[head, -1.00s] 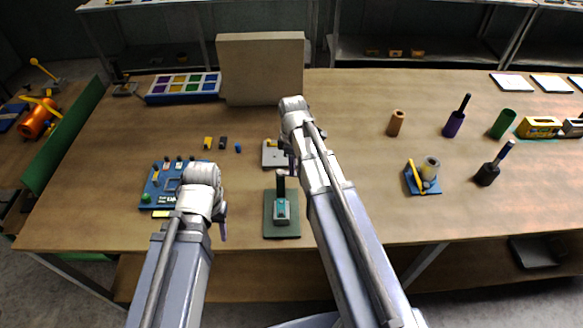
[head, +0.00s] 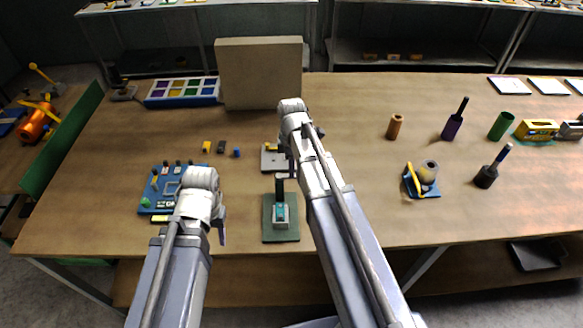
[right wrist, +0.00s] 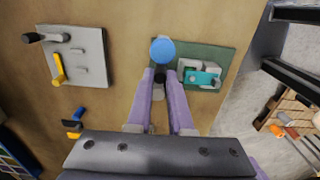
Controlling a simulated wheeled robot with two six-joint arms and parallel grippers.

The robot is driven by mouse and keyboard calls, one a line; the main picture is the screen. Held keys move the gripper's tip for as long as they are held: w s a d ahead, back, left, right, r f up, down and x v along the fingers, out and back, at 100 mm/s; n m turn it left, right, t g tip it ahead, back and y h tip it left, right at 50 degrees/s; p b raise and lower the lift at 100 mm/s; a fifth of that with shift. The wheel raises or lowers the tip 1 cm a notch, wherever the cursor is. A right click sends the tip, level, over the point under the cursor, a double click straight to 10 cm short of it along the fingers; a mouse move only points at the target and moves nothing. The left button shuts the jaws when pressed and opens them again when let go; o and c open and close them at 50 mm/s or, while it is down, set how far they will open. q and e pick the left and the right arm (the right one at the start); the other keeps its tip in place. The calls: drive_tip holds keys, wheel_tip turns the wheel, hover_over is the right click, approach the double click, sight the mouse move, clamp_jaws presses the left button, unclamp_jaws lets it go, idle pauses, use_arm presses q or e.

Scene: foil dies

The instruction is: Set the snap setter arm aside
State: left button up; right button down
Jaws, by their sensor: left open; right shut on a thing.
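A green baseplate (head: 281,236) lies near the table's front middle and carries a grey and teal block (head: 281,214). A dark post (head: 279,189) stands at its back; I take it for the snap setter arm, though no label shows. In the right wrist view a round blue top (right wrist: 162,50) caps the dark post, and the fingers of my right gripper (right wrist: 167,76) are closed around it. In the head view my right gripper (head: 288,174) is over the post, partly hidden by its wrist. My left gripper (head: 221,232) is open, left of the green baseplate, apart from it.
A grey plate (right wrist: 85,70) with a yellow lever lies behind the green baseplate. A blue board (head: 152,196) is at left, with small blocks (head: 206,147) behind it. A tan panel (head: 260,75) stands at the back. The table right of my right arm is clear up to a blue-based fixture (head: 431,190).

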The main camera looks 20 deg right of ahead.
drive_tip(key=c, duration=0.8)
unclamp_jaws()
drive_tip(key=shift+r, duration=0.1)
wheel_tip(320, 180, up, 8)
drive_tip(key=p, duration=0.8)
drive_tip(key=shift+f, duration=0.2)
drive_tip(key=shift+s+a+f+b, duration=0.2)
drive_tip(key=shift+a+b, duration=0.1)
drive_tip(key=shift+b, duration=0.05)
drive_tip(key=s+a+f+m+b, duration=0.3)
drive_tip(key=s+a, duration=0.2)
drive_tip(key=s+a+f+m+b, duration=0.3)
drive_tip(key=s+a+m, duration=0.1)
drive_tip(key=s, duration=0.1)
drive_tip(key=s+a+f+m+h+b, duration=0.1)
drive_tip(key=s+a+f+m+b, duration=0.2)
drive_tip(key=s+a+m, duration=0.1)
drive_tip(key=shift+s+a, duration=0.85)
drive_tip(key=shift+s, duration=0.2)
